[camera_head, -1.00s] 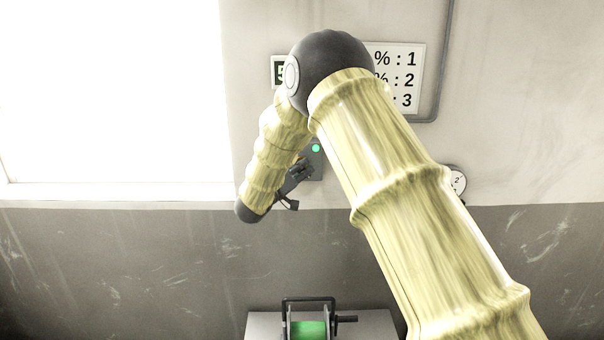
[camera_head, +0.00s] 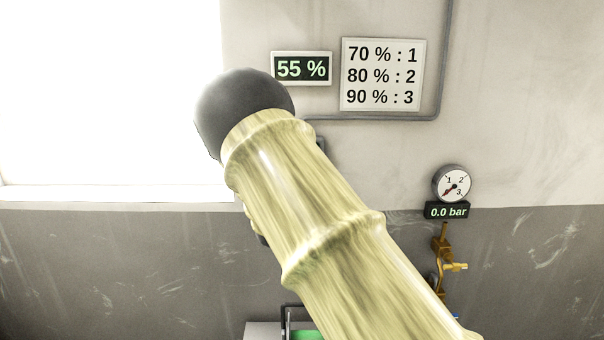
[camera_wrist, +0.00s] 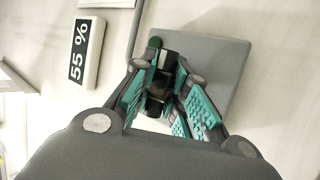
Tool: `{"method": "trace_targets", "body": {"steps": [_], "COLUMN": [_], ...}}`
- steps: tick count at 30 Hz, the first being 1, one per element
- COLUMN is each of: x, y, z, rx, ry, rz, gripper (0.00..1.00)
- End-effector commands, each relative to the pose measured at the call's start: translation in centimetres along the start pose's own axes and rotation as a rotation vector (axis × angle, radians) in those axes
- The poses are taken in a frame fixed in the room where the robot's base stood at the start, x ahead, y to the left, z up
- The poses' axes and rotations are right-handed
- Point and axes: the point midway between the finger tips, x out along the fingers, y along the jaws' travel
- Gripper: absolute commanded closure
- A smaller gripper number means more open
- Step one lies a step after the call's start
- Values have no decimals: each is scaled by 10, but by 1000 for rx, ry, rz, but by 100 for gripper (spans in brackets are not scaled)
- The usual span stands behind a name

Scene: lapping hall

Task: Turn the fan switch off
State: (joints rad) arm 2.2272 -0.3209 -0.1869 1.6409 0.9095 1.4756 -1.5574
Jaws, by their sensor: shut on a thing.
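The fan switch is a grey wall box (camera_wrist: 222,62) with a black handle (camera_wrist: 158,98) and a small dark green lamp (camera_wrist: 154,42) at its edge. My gripper (camera_wrist: 165,103), with teal padded fingers, is shut on the black handle in the wrist view. The fingers hide part of the handle, so its exact position is hard to read. In the head view my arm hides the gripper and nearly all of the box.
A display (camera_head: 302,68) reads 55 %, beside a chart (camera_head: 382,75) pairing 70, 80 and 90 % with 1, 2 and 3. A gauge (camera_head: 452,184) reads 0.0 bar above a brass valve (camera_head: 442,268). A green drum (camera_head: 308,335) is below; a bright window (camera_head: 105,90) is left.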

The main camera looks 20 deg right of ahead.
Motion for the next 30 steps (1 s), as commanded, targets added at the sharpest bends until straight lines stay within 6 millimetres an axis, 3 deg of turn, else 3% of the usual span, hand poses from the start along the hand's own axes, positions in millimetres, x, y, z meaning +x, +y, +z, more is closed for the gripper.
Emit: {"method": "trace_targets", "body": {"steps": [18,19,22,30], "x": [-2,-2,-2,-1], "y": [-2,-2,-2,-1], "z": [0,0,0,0], "rx": [-33,-33,-33,-32], "ry": [23,23,23,22], "rz": [9,9,9,11], "gripper": [100,80,62,62]}}
